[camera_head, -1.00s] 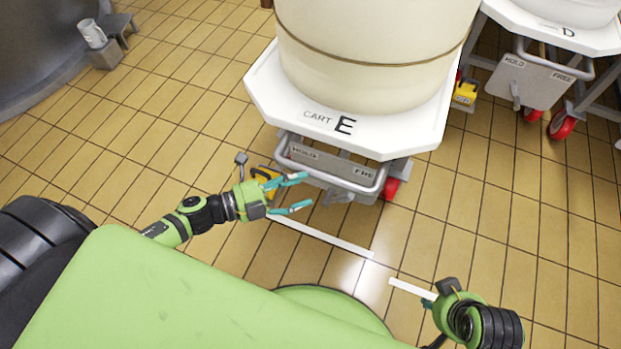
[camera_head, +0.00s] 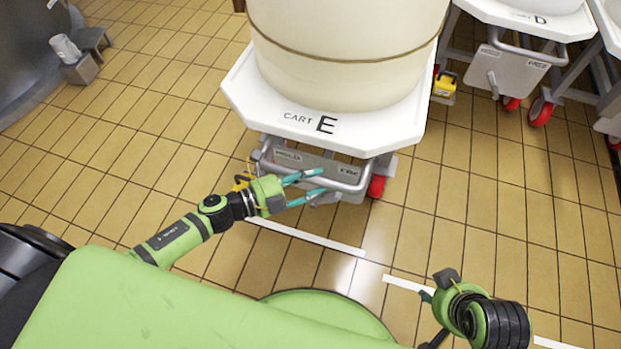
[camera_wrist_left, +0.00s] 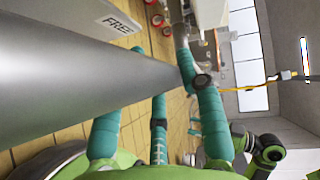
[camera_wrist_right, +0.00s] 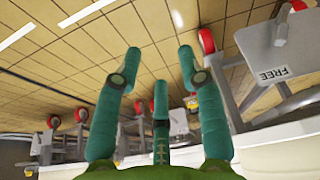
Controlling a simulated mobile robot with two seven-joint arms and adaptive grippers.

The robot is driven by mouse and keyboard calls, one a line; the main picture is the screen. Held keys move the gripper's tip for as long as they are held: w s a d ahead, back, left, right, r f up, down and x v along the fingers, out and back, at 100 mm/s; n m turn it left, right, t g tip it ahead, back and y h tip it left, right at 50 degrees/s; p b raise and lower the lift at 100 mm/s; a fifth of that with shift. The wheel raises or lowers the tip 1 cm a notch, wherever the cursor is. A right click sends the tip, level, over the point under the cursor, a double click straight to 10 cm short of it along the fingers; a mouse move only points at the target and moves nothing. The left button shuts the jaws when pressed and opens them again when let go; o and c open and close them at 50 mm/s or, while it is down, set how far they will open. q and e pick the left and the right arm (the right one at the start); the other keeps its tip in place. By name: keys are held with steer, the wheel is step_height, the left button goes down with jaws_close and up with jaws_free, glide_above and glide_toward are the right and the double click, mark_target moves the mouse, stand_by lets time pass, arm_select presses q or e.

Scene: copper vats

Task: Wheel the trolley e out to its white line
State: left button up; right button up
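Trolley E (camera_head: 300,118) stands ahead in the head view, a white-topped cart bearing a big cream vat (camera_head: 350,70). Its grey handle bar (camera_head: 345,186) runs below the deck, in front of a HOLD/FREE plate. My left gripper (camera_head: 323,181) is at this bar with its fingers apart. In the left wrist view the bar (camera_wrist_left: 60,85) crosses close before the camera and hides part of one finger; I cannot tell whether the fingers touch it. My right gripper (camera_wrist_right: 158,70) is open and empty, low at the right. White floor line pieces (camera_head: 310,238) lie between the trolley and my base.
Trolley D (camera_head: 540,22) stands at the back right, with red wheels and its own HOLD/FREE plate. A yellow block (camera_head: 445,85) is on the floor between the trolleys. A grey step with a jug (camera_head: 65,48) stands far left.

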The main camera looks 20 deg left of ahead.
arm_select(q)
jaws_close()
steer(key=shift+s, duration=0.15)
steer(key=shift+s+p, duration=0.45)
steer(key=shift+s, duration=0.7)
steer(key=shift+o, duration=2.4)
jaws_free()
steer(key=shift+a, duration=0.1)
steer(key=o, duration=0.4)
steer(key=shift+w, duration=0.25)
arm_select(e)
step_height(320, 180, down, 2)
steer(key=shift+g, duration=0.3)
